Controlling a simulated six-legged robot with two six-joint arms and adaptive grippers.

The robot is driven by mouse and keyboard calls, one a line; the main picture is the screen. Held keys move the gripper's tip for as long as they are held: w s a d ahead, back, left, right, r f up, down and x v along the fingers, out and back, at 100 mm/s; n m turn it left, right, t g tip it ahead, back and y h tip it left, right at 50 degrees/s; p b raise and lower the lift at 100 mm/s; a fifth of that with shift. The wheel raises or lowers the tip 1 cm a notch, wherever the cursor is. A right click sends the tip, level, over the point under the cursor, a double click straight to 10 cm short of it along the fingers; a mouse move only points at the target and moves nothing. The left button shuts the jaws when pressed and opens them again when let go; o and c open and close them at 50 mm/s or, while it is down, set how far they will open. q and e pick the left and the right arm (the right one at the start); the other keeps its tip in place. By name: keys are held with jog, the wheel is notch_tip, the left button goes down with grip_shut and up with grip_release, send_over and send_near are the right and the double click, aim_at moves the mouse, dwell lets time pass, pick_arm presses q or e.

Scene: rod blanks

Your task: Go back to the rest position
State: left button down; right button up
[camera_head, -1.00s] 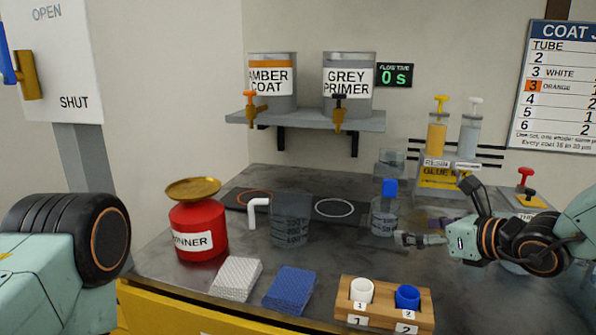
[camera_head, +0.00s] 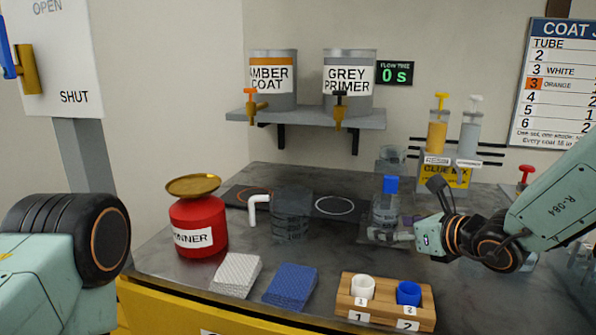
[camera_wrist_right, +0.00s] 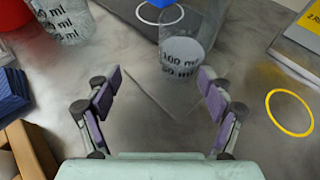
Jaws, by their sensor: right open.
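My right gripper (camera_head: 392,233) is in the right part of the head view, just in front of a clear cup with a blue top (camera_head: 390,186). Part of my left arm shows at the left of the head view, but the left gripper does not show.
A red thinner can (camera_head: 199,226) and a clear beaker (camera_head: 291,216) stand on the bench. White pads (camera_head: 236,274), blue pads (camera_head: 291,286) and a wooden rack (camera_head: 386,300) with a white and a blue cup are in front. The glue dispensers (camera_head: 437,135) stand at the back right.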

jog(key=s, duration=0.2)
jog(key=s+a, duration=0.1)
jog(key=s, duration=0.2)
jog(key=s+a+p, duration=0.1)
jog(key=s, duration=0.2)
jog(key=shift+s+a, duration=0.25)
notch_tip(320, 180, up, 14)
jog(key=p, duration=0.5)
jog(key=shift+s+f, duration=0.15)
jog(key=shift+f, duration=0.05)
